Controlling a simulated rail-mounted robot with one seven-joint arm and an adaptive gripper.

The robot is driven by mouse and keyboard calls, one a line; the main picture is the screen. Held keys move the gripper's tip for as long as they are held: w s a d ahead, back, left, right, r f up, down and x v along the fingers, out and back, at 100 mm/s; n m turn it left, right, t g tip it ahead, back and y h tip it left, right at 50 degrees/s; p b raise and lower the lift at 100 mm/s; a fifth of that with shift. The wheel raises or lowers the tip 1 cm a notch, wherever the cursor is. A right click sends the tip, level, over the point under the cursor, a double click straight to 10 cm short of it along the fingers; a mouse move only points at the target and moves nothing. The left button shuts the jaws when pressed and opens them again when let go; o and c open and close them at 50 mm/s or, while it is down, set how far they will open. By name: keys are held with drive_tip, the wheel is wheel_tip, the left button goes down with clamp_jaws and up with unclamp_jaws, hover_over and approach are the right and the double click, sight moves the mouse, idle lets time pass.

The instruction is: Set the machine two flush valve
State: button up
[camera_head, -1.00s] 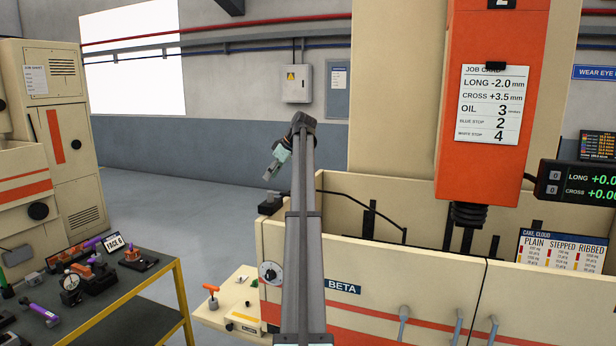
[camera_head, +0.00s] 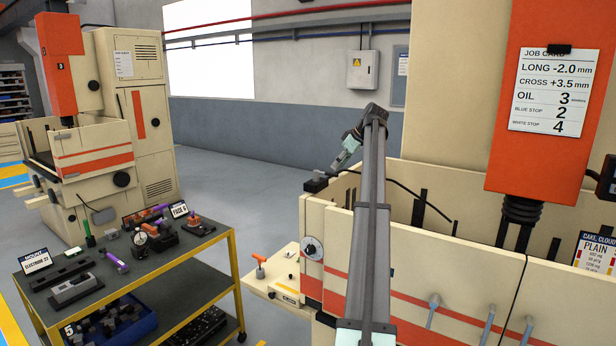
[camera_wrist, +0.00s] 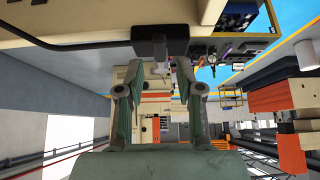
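The orange machine head (camera_head: 550,95) at the right carries a job card (camera_head: 548,90) reading OIL 3. A round dial with a black knob (camera_head: 312,248), possibly the flush valve, is on the left end of its cream tank (camera_head: 345,262). My gripper (camera_head: 338,167) is just above and right of that corner. In the wrist view its fingers (camera_wrist: 158,78) are apart, nothing clearly held. I cannot tell whether they touch the lever.
A cart (camera_head: 190,250) with tools and fixtures stands at the left, before another cream machine marked 3 (camera_head: 70,60). A low cream shelf with an orange-handled part (camera_head: 260,266) juts from the tank's left end.

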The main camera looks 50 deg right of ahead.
sight(334, 174)
drive_tip(key=shift+b+x, duration=0.4)
drive_tip(key=shift+x, duration=1.8)
drive_tip(key=shift+f, duration=0.1)
drive_tip(key=shift+w+f, duration=0.1)
drive_tip(key=shift+f, duration=0.1)
clamp_jaws()
